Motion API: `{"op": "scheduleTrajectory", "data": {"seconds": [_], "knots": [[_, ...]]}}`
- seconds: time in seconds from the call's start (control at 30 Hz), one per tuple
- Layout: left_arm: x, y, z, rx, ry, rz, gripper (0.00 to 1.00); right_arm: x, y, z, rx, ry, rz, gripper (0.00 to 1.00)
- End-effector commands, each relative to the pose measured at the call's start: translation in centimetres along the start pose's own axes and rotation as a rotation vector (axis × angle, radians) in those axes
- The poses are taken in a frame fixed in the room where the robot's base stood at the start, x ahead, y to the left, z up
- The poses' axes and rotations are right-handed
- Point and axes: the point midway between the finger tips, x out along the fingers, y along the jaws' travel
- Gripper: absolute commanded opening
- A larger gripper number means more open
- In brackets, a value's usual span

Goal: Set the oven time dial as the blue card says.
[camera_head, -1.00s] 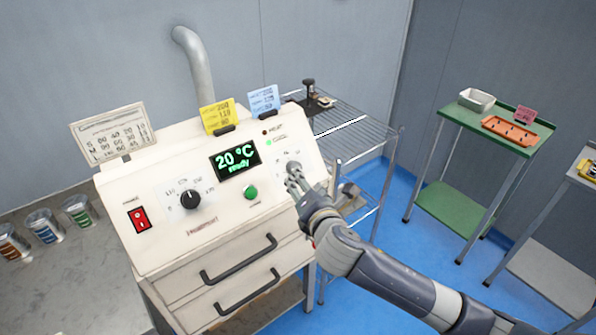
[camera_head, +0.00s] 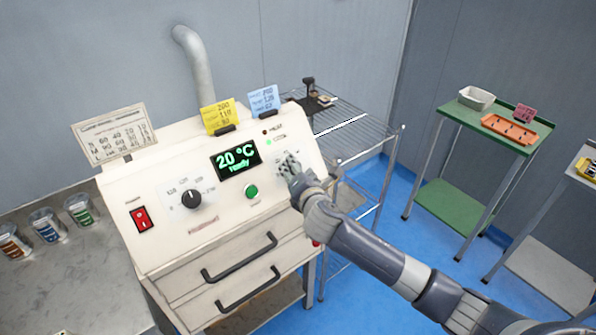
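The oven (camera_head: 170,240) is a cream cabinet with a sloped panel. The blue card (camera_head: 264,101) stands clipped on its top edge; its small print is hard to read. My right gripper (camera_head: 290,163) is at the right side of the panel, over the spot of the right-hand dial. It hides that dial, so its setting and any grip on it do not show. Another black dial (camera_head: 191,199) is on the left of the panel. The display (camera_head: 236,160) reads 20 °C, ready. My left gripper is not in view.
A yellow card (camera_head: 217,117) and a white table card (camera_head: 116,133) also stand on the oven. A red switch (camera_head: 142,219) and a green button (camera_head: 251,191) are on the panel. A wire rack (camera_head: 350,137) stands close behind at right.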

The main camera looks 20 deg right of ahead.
Motion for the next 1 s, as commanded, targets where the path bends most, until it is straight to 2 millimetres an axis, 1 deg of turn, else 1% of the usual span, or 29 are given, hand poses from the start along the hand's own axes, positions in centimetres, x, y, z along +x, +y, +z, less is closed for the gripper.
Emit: {"op": "scheduleTrajectory", "data": {"seconds": [0.03, 0.07, 0.1, 0.17, 0.2, 0.4, 0.57, 0.77, 1.0], "knots": [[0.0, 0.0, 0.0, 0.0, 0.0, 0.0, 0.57, 0.0, 0.0, 0.0, 0.0, 0.0, 0.0, 0.36], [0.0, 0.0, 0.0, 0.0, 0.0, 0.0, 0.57, 0.0, 0.0, 0.0, 0.0, 0.0, 0.0, 0.29], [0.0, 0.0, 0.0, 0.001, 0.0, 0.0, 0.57, 0.0, 0.0, 0.0, 0.0, 0.0, 0.0, 0.2], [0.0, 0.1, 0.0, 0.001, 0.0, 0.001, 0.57, 0.0, 0.0, 0.0, 0.0, 0.0, 0.0, 0.06], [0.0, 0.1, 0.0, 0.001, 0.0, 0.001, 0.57, 0.0, 0.0, 0.0, 0.0, 0.0, 0.0, 0.05], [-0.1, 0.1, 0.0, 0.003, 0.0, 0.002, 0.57, 0.0, 0.0, 0.0, 0.005, 0.0, -0.003, 0.05], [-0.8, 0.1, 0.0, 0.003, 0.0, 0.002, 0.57, -0.1, 0.2, 0.1, 0.034, -0.002, -0.022, 0.05], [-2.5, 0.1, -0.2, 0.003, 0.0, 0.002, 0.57, -0.1, 0.6, 0.3, 0.129, -0.008, -0.076, 0.05], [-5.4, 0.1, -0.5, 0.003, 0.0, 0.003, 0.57, -0.2, 1.1, 0.4, 0.311, -0.02, -0.182, 0.05]]}}
